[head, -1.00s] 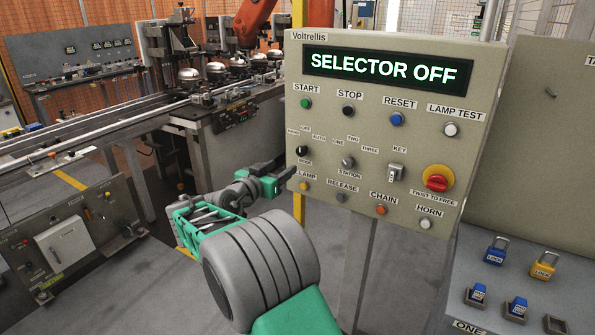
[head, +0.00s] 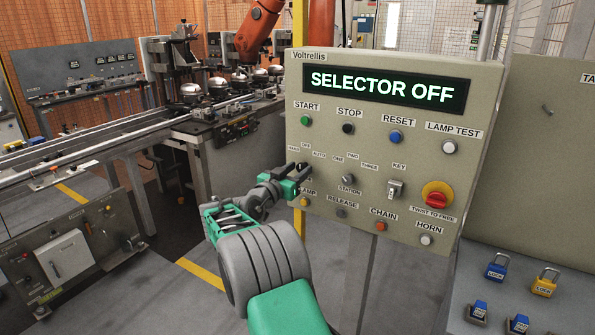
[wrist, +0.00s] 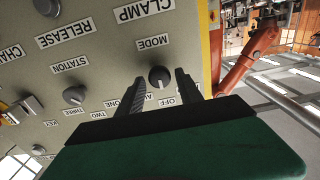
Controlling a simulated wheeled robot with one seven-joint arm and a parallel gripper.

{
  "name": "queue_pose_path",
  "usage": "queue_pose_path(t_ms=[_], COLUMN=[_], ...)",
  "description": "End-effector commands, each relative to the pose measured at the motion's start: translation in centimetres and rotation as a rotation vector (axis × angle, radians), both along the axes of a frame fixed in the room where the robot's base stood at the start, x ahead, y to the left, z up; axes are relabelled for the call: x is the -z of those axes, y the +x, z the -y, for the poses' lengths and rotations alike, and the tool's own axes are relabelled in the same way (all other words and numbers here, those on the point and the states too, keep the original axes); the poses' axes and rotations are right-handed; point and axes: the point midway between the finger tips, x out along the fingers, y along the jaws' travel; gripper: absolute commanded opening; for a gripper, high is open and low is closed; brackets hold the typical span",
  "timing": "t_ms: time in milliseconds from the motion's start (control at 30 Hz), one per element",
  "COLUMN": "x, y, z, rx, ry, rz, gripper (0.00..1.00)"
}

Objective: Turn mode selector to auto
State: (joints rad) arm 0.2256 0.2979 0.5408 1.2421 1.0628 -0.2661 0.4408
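The mode selector (wrist: 159,77) is a small black round knob above the MODE label in the head view, where my gripper largely hides it. The wrist view shows it upside down, its pale mark towards the OFF label (wrist: 168,102). The AUTO label (head: 319,155) is up and right of the knob in the head view. The display (head: 383,88) reads SELECTOR OFF. My gripper (head: 300,171) is open at the knob. In the wrist view its two dark fingers (wrist: 160,88) are on either side of the knob, with gaps visible; contact cannot be told.
The station selector (head: 348,179) is right of the mode knob, with a key switch (head: 395,188) beyond. A red emergency stop (head: 437,199) is at the panel's right. The clamp button (head: 304,201) is just below my gripper. A conveyor line (head: 90,160) stands at left.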

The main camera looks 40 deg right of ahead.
Motion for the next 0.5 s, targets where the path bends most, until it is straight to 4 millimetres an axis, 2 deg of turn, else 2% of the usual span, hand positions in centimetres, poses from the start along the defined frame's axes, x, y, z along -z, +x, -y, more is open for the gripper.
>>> queue_pose_path(t_ms=[67,500], x=[0.00,0.01], y=[0.00,0.00], z=[-0.01,-0.03], rx=[0.000,0.000], ry=[0.000,0.000], rz=[0.000,0.000], gripper=[0.35,0.00])
